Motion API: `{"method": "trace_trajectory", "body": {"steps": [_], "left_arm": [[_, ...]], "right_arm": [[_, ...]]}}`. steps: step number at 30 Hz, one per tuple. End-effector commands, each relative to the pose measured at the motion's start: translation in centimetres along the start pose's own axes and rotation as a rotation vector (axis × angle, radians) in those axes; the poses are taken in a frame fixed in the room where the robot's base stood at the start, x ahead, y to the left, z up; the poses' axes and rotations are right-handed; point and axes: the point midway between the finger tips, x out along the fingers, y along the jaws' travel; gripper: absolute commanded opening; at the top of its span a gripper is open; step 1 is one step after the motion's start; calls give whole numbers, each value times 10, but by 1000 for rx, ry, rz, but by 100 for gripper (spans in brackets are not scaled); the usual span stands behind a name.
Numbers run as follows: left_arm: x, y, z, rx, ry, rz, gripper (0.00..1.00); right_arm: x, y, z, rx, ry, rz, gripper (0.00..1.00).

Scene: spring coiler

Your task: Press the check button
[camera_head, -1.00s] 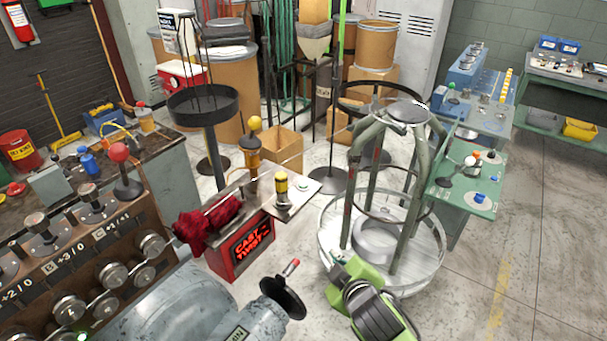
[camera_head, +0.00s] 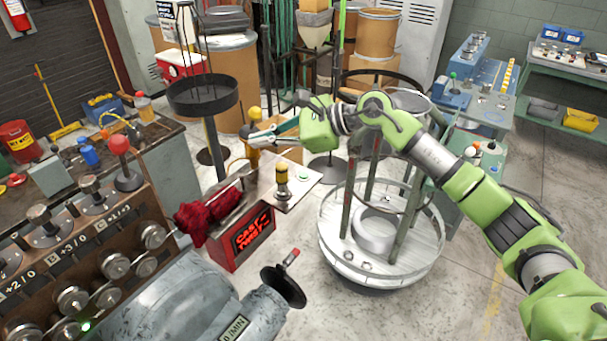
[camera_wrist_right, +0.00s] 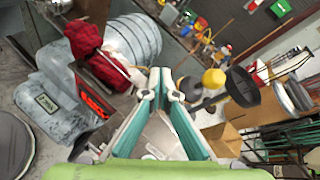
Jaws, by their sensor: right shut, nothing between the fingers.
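No button labelled as check can be read. No contact with the plate shows. My left gripper is out of view.
A round clear-walled stand with green legs (camera_head: 345,215) stands under my right arm. A black ring tray (camera_head: 203,95) on a post is left of the gripper. A grey machine with a crank handle (camera_head: 284,285) lies in front. Open floor (camera_head: 470,290) lies at right.

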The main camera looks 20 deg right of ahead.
Motion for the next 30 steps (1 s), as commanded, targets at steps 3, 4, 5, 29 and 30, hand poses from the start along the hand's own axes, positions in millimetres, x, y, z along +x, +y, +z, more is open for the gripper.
{"method": "trace_trajectory", "body": {"steps": [3, 4, 5, 29, 30], "left_arm": [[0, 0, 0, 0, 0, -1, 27], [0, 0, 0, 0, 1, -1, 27], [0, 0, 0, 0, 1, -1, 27], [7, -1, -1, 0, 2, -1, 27], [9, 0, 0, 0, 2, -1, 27]], "right_arm": [[-35, -26, -40, -147, 210, 40, 0], [-42, -29, -47, -167, 249, 49, 0], [-48, -32, -53, -184, 280, 58, 0], [-66, -36, -84, -232, 383, 89, 0], [-64, -34, -88, -232, 383, 90, 0]]}}
